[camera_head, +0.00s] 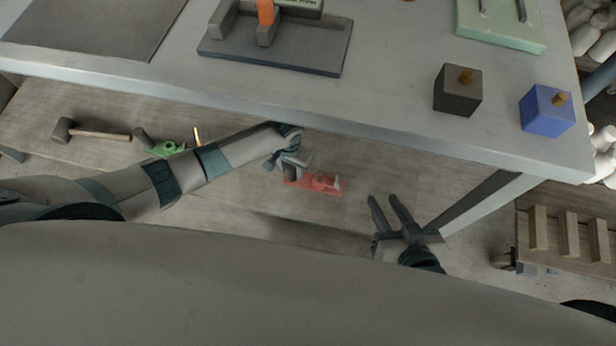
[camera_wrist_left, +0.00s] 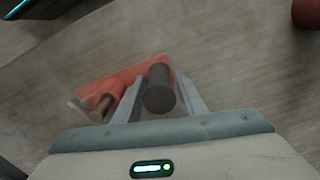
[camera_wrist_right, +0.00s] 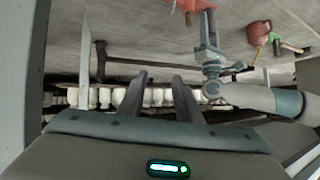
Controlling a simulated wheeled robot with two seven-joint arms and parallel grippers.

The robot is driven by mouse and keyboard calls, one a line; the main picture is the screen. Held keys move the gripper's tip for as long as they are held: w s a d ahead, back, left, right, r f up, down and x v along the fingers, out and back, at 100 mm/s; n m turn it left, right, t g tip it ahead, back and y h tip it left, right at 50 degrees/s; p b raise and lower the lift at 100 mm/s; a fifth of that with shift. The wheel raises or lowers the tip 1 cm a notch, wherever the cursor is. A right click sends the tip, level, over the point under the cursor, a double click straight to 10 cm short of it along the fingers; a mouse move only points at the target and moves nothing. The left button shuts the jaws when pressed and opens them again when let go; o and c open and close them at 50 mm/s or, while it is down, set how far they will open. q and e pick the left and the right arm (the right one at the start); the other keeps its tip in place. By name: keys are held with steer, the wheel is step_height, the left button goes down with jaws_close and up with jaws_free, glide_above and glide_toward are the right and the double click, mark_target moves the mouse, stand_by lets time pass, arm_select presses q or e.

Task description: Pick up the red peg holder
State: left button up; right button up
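The red peg holder (camera_head: 325,184) lies on the wooden lower shelf under the table. In the left wrist view its red base (camera_wrist_left: 117,80) carries a brown peg (camera_wrist_left: 101,108) and a thick dark cylinder (camera_wrist_left: 158,92). My left gripper (camera_head: 293,166) is right at the holder. Its fingers (camera_wrist_left: 160,86) are open on either side of the dark cylinder, with small gaps showing; contact is not clear. The holder's edge (camera_wrist_right: 196,4) shows at the top of the right wrist view. My right gripper (camera_head: 391,205) is open and empty, off to the right; it also shows in its wrist view (camera_wrist_right: 160,82).
A green holder (camera_head: 167,149) and a mallet (camera_head: 95,133) lie further left on the shelf. The tabletop (camera_head: 390,85) overhangs the shelf, with a table leg (camera_head: 478,205) at right. A dark block (camera_head: 457,92) and a blue block (camera_head: 546,112) stand on the table.

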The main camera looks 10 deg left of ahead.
arm_select(q)
jaws_close()
steer(key=shift+r, duration=0.15)
arm_select(e)
steer(key=shift+s+f, duration=0.1)
